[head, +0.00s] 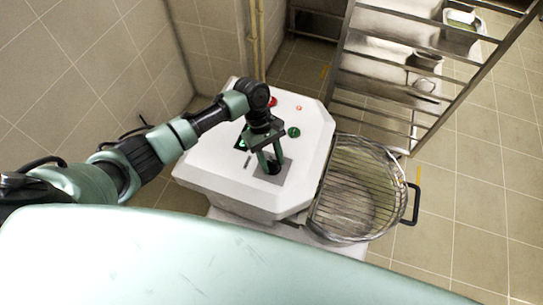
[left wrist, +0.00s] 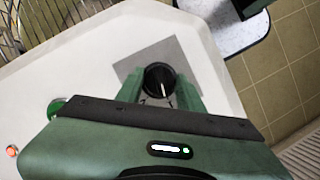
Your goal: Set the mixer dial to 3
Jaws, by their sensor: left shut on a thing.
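The mixer dial (left wrist: 157,76) is a round black knob with a white pointer line, set on a grey square plate (left wrist: 185,47) on top of the white mixer housing (head: 215,162). My left gripper (head: 270,166) reaches down over the plate and is shut on the dial, one green finger on each side of it in the left wrist view (left wrist: 160,92). In the head view the fingers largely hide the dial (head: 273,169). No scale numbers can be read, so the setting cannot be told. My right gripper is not in view.
A green button (head: 294,132) and a red button (head: 272,101) stand on the housing near the gripper. A round bowl with a wire guard (head: 355,185) and a black handle (head: 412,204) is at the right. A metal rack (head: 395,80) stands behind. Tiled wall lies left.

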